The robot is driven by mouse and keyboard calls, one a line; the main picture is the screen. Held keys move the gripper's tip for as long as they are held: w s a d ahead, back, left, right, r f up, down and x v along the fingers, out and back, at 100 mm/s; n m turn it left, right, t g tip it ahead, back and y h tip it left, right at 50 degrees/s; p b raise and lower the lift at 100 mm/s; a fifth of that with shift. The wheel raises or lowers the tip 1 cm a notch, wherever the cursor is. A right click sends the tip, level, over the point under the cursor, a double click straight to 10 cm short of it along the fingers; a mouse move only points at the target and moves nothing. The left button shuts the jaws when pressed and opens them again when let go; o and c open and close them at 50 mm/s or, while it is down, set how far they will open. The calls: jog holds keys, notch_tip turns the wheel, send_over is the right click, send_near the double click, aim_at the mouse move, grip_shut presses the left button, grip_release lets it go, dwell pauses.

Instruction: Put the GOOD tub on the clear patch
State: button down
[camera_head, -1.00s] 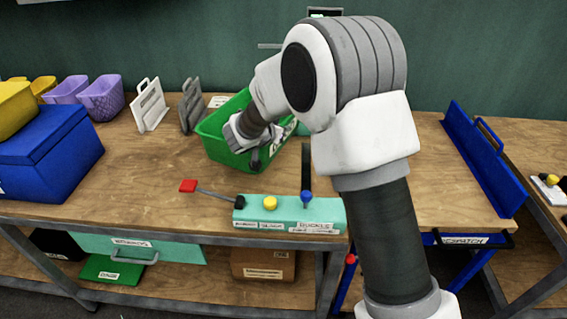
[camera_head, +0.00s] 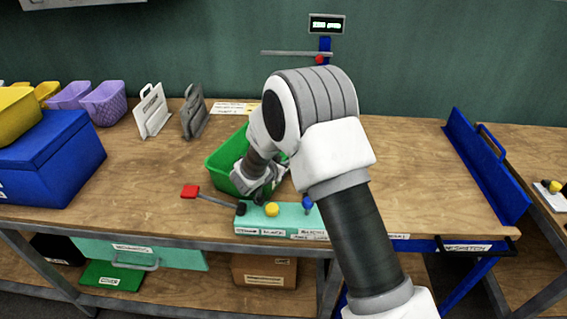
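A green tub (camera_head: 217,170) is on or just above the wooden bench, behind the teal press block. My arm covers its right side, and no GOOD label can be read on it now. My gripper (camera_head: 262,195) is at the tub's near wall and appears shut on it; the fingertips are small and partly hidden. I cannot tell whether the tub's base touches the bench. No marked patch shows; bare wood (camera_head: 425,180) lies open right of my arm.
The teal block (camera_head: 262,222) with a red-ended lever (camera_head: 190,191) and yellow knob (camera_head: 272,209) stands at the front edge. A blue box (camera_head: 50,160) is left. White (camera_head: 152,110) and grey (camera_head: 194,112) handled plates stand behind. A blue rail (camera_head: 485,165) bounds the right end.

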jog(key=shift+f+b, duration=0.15)
jog(key=shift+b, duration=0.25)
jog(key=c, duration=1)
grip_release()
jog(key=shift+c, duration=0.2)
jog(key=shift+r+p, duration=0.2)
jog(key=shift+p, duration=0.15)
jog(key=shift+s+r, duration=0.1)
jog(key=shift+r, duration=0.05)
jog(key=v, duration=1.1)
jog(key=shift+s+b, duration=0.3)
jog(key=shift+b, duration=0.05)
